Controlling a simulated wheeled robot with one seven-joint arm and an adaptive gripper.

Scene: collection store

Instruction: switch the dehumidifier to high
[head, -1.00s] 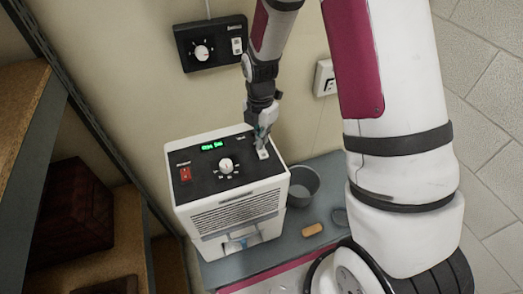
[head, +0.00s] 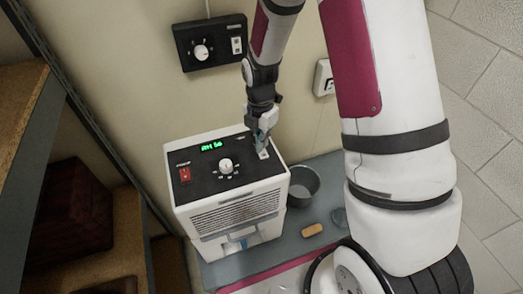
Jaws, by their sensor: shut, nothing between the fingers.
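The dehumidifier (head: 232,210) is a white box with a black top panel and a grille on its front. The panel carries a lit green display (head: 211,146), whose small text seems to begin with RH. It also has a red rocker switch (head: 185,174) at left, a round white dial (head: 226,166) in the middle and a small white switch (head: 264,155) at right. My gripper (head: 261,147) is shut and empty, pointing down at the white switch. Its fingertips are at or just above this switch and partly hide it; I cannot tell whether they touch. The dial's setting is too small to read.
A black wall controller (head: 212,55) with a dial and a white wall socket (head: 324,78) are behind. A grey cup (head: 303,184) and an orange-tan block (head: 312,230) are on the grey surface (head: 325,170) at right. Shelves (head: 130,240) with a dark red box (head: 72,214) stand at left.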

